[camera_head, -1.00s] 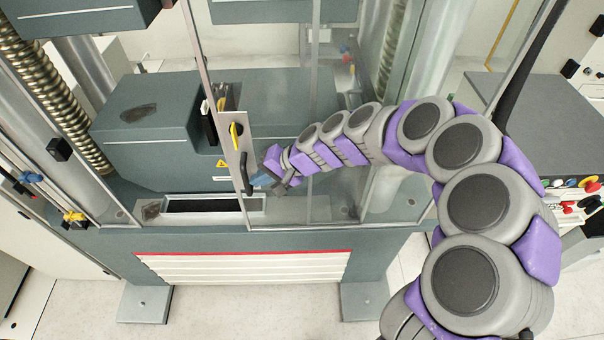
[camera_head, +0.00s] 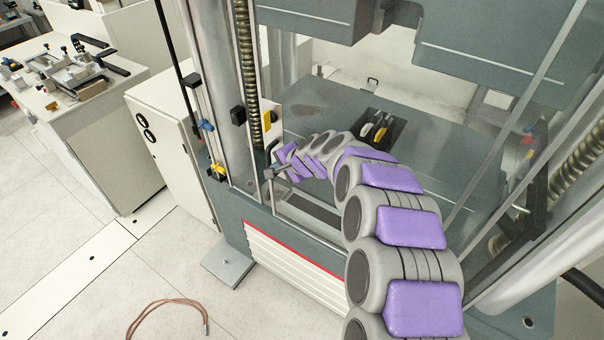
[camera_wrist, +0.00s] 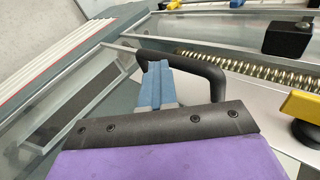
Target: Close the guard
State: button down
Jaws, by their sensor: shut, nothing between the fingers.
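The guard is a clear sliding panel on the front of the grey testing machine. Its black handle (camera_head: 268,184) stands beside the machine's left column in the head view. In the wrist view the handle (camera_wrist: 190,62) is a black bent bar. My gripper (camera_head: 275,172) is at the handle, at the end of my arm. In the wrist view its blue fingers (camera_wrist: 154,82) are shut with nothing between them. They lie within the bend of the handle, close to the bar; whether they touch it, I cannot tell. My arm covers part of the guard in the head view.
The left column has a spring-like screw (camera_head: 243,60) and a yellow and blue fitting (camera_head: 216,170). A white cabinet (camera_head: 165,140) stands left of the machine.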

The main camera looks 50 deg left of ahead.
jog(key=s+a+p, duration=0.2)
jog(key=a, duration=0.4)
jog(key=shift+s+r, duration=0.25)
jog(key=shift+a, duration=0.1)
